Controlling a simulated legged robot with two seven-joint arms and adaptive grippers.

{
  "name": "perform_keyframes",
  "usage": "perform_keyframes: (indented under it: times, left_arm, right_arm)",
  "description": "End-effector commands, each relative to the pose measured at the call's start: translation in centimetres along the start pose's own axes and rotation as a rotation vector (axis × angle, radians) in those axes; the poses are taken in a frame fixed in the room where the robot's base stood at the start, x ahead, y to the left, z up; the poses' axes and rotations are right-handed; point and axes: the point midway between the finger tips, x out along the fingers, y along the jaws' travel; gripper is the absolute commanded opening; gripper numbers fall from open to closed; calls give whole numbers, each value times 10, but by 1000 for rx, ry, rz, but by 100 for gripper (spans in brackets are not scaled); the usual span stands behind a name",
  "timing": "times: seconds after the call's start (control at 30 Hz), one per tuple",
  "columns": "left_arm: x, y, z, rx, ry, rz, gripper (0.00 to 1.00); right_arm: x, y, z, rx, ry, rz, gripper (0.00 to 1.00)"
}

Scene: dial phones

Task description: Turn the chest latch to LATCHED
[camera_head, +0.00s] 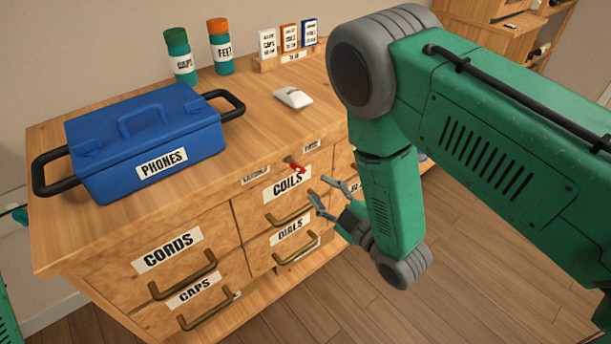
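The chest (190,232) is a wooden cabinet with labelled drawers. Its latch (296,166) is a small red handle on the upper front edge, above the COILS drawer. The latch lies between two small labels, one on its left (255,175) and one on its right (311,146); both are too small to read surely. My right gripper (321,189) is open and empty, just below and right of the latch, with its fingers apart and not visibly touching it. My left gripper is not in view.
On the chest top stand a blue PHONES box (145,137) with black handles, two labelled bottles (180,56), a card rack (290,60) and a white object (293,97). Brass drawer handles (290,216) stick out below the latch. Floor at the right is clear.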

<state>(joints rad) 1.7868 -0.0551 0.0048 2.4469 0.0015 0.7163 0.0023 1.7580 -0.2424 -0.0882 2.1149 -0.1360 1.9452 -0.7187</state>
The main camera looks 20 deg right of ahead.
Motion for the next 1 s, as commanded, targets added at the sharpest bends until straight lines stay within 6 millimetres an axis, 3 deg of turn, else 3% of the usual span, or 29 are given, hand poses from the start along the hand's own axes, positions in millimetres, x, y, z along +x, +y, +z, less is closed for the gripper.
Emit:
perform_keyframes:
  times: [0.03,0.3,0.87,1.0]
  left_arm:
    - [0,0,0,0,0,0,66]
    - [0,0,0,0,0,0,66]
    - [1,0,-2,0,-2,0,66]
    - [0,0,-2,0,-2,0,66]
  right_arm:
    - [-11,-1,1,1,-5,-3,31]
    - [-28,0,1,2,-2,-1,31]
    - [-30,-1,0,0,0,-1,31]
    - [-34,-9,10,42,-61,-46,31]
